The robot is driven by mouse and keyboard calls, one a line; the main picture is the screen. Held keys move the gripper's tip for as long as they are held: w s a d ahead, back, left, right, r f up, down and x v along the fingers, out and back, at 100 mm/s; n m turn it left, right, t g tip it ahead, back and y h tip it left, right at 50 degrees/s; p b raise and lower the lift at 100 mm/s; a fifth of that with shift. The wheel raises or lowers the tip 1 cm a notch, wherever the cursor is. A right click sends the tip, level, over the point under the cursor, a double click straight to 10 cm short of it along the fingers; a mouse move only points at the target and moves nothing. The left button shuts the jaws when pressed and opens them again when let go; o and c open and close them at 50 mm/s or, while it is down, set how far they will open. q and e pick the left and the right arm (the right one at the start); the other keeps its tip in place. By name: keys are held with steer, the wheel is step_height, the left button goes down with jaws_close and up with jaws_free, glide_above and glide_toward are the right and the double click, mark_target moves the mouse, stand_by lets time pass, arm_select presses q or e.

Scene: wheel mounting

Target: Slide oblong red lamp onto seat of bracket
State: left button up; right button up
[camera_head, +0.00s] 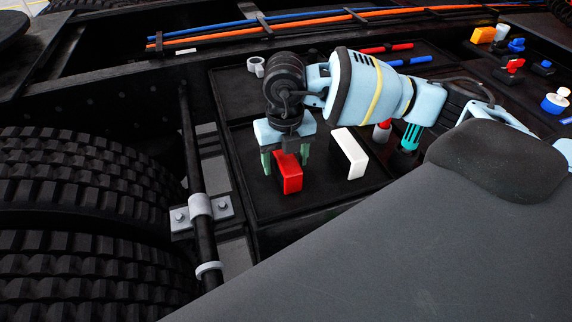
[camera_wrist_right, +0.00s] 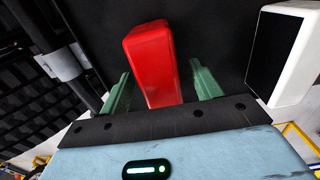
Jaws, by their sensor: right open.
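The oblong red lamp (camera_head: 289,172) lies in a black tray on the truck chassis. My right gripper (camera_head: 286,168) points down over the lamp, its green fingers on either side of it. In the right wrist view the red lamp (camera_wrist_right: 151,62) stands between the two open fingers (camera_wrist_right: 160,90), with a gap visible on the right side and a smaller one on the left. A white block with a dark face (camera_head: 349,153) sits to the right of the lamp; it also shows in the right wrist view (camera_wrist_right: 296,72). I cannot make out the bracket for certain. My left gripper is not in view.
Large tyres (camera_head: 80,190) fill the left. A dark pipe with grey clamps (camera_head: 200,207) runs beside the tray (camera_head: 262,216). Blue and orange cables (camera_head: 300,24) cross behind. Several small coloured parts lie at the right, including an orange block (camera_head: 482,35).

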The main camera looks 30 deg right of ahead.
steer(key=shift+f, duration=0.6)
steer(key=c, duration=1.1)
steer(key=shift+c, duration=0.2)
steer(key=shift+r, duration=0.1)
step_height(320, 180, up, 10)
steer(key=shift+f, duration=0.1)
steer(key=o, duration=0.4)
steer(key=c, duration=0.4)
